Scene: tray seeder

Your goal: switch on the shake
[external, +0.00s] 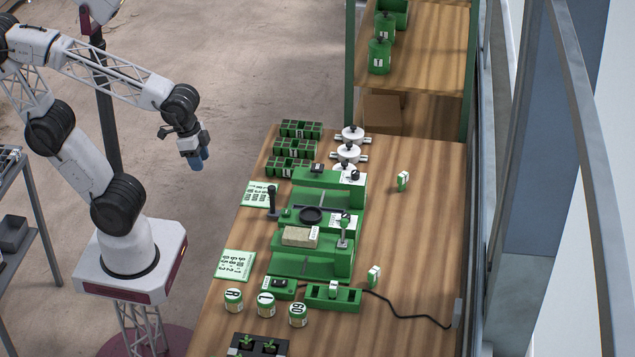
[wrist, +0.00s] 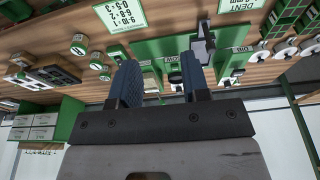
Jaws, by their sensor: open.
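The green seeder machine (external: 330,253) stands in the middle of the wooden table, with a round black dish (external: 312,215) and a tan block on it. A black upright lever (external: 272,200) is at its left side. A small green box with a black switch (external: 281,284) sits at its front; I cannot read its label or tell its setting. Which control is the shake is not legible. My gripper (external: 197,162) hangs open and empty in the air left of the table, apart from everything. In the wrist view its blue fingers (wrist: 160,80) are spread, with the machine beyond them.
Green cell trays (external: 292,147) and white round parts (external: 348,153) stand at the back. Labelled jars (external: 266,304) and a dark plant tray (external: 258,346) are at the front. A black cable (external: 405,316) runs right. Number cards (external: 238,264) lie along the left edge.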

